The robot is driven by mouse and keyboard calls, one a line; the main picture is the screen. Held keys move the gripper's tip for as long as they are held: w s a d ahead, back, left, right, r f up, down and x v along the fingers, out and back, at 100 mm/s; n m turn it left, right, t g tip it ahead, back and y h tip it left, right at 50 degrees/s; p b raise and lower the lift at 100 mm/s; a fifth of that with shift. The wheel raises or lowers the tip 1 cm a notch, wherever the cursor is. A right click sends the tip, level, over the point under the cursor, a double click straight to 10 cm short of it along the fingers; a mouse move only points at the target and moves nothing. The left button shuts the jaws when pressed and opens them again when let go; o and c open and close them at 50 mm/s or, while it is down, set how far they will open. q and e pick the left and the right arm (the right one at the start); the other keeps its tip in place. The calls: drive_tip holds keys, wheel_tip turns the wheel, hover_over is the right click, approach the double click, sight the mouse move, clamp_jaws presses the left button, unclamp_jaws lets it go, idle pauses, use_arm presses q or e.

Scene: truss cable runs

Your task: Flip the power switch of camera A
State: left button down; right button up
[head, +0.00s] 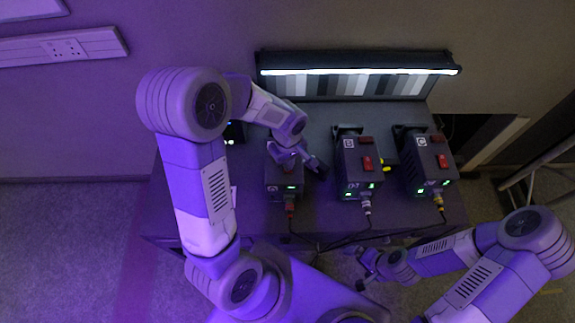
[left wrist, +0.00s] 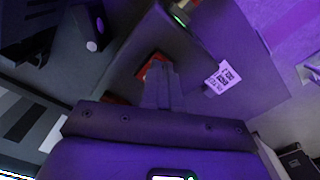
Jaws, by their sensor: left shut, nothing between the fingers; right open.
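Three dark box cameras stand in a row on the table. The leftmost camera (head: 283,188) is taken as camera A by its place; its letter and top are hidden under my left gripper (head: 290,160), while the others read B and C. The left wrist view shows a red switch (left wrist: 151,63) right at the tips of my shut, empty left gripper (left wrist: 160,90). Whether they touch I cannot tell. A second red part (left wrist: 112,98) shows partly behind the gripper body. My right gripper (head: 368,268) is open and empty, low in front of the table edge.
Camera B (head: 356,165) and camera C (head: 428,162) stand to the right, each with red parts on top and green lights. Cables run off the cameras' fronts. A lit grey-scale chart (head: 360,84) stands behind. A white code label (left wrist: 222,77) lies beside the leftmost camera.

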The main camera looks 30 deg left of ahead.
use_arm(q)
drive_tip(key=shift+f+b, duration=0.3)
drive_tip(key=shift+f, duration=0.1)
drive_tip(key=shift+r, duration=0.1)
drive_tip(key=shift+r+p, duration=2.55)
drive_tip(key=shift+r, duration=0.95)
drive_tip(key=shift+f, duration=0.1)
